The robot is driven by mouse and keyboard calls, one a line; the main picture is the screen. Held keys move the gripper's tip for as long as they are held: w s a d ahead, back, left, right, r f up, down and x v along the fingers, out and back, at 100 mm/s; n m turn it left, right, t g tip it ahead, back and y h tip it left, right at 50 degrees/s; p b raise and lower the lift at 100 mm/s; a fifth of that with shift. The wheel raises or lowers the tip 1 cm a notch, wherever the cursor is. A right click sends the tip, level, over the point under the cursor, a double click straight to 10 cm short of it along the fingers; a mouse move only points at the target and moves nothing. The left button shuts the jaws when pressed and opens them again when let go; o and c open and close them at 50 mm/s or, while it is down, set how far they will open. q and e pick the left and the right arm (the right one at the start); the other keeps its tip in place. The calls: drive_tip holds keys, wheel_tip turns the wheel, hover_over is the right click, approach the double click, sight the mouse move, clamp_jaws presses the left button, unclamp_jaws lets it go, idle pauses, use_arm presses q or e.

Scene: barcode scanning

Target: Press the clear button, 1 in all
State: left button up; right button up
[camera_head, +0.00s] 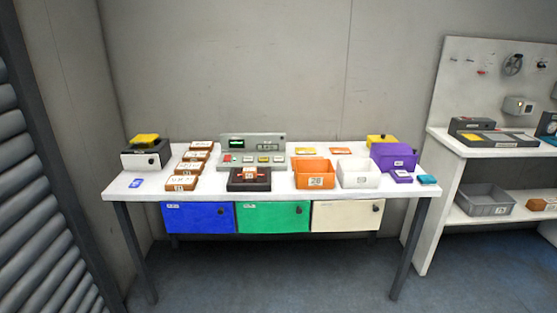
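A grey-green control console (253,150) stands at the back middle of the white table (330,190). It has a small lit display (237,143) on its upright face. A row of small coloured buttons (263,159) runs along its front. Their labels are too small to read, so I cannot tell which one is the clear button. A dark device (249,180) with an orange-and-white item on top stands just in front of the console. Neither of my grippers is in view.
Several brown boxes (183,183) line up left of the console. An orange bin (313,173), a white bin (358,173) and a purple box (394,157) stand to the right. A black-and-white device (147,157) is at the far left. A second bench (480,150) stands at right.

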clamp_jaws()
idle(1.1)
